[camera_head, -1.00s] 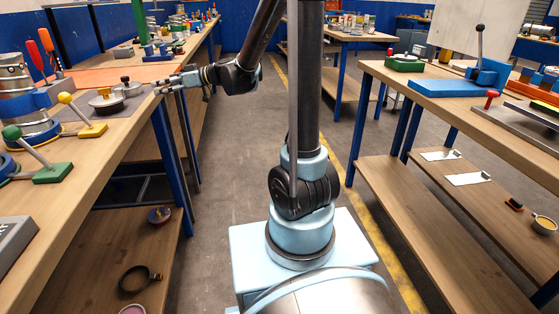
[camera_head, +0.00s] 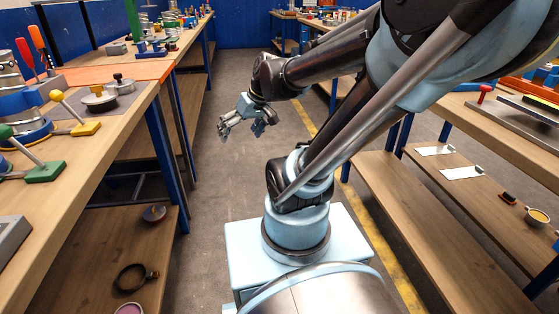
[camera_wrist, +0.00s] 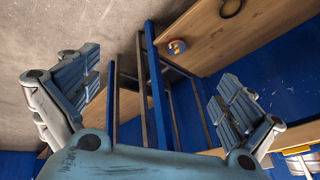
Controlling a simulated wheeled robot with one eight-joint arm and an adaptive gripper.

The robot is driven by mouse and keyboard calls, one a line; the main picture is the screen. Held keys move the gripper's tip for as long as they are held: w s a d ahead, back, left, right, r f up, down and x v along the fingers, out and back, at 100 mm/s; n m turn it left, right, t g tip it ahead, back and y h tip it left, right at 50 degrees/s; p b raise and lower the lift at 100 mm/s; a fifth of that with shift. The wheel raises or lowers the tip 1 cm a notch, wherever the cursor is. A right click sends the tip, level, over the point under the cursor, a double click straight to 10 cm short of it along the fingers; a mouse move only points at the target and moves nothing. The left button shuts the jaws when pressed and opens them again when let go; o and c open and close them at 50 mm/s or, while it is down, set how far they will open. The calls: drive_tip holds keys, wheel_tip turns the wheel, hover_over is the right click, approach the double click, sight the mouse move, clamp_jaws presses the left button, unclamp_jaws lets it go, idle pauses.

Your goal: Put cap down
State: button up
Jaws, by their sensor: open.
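I cannot tell for certain which is the cap. My gripper (camera_head: 240,127) is in the aisle, to the right of the left bench and apart from both pieces. Its fingers are spread, with nothing between them. In the wrist view, the open fingers (camera_wrist: 160,85) also stand wide apart and empty, and neither lid-like piece shows there.
The left bench (camera_head: 105,135) has yellow- and green-based levers near its edge. Its lower shelf (camera_head: 90,250) holds a dark ring (camera_head: 133,277) and a small blue round part (camera_head: 154,213). The right bench (camera_head: 480,125) flanks the aisle. The aisle floor (camera_head: 215,180) is clear.

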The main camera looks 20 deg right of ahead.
drive_tip(key=s+d+f+m+g+h, duration=0.1)
drive_tip(key=s+d+f+m+h, duration=0.3)
drive_tip(key=s+d, duration=0.5)
drive_tip(key=shift+s+d+f+m+h, duration=0.3)
drive_tip(key=shift+s+d+f, duration=0.05)
drive_tip(key=shift+d+f, duration=0.7)
drive_tip(key=shift+r, duration=0.1)
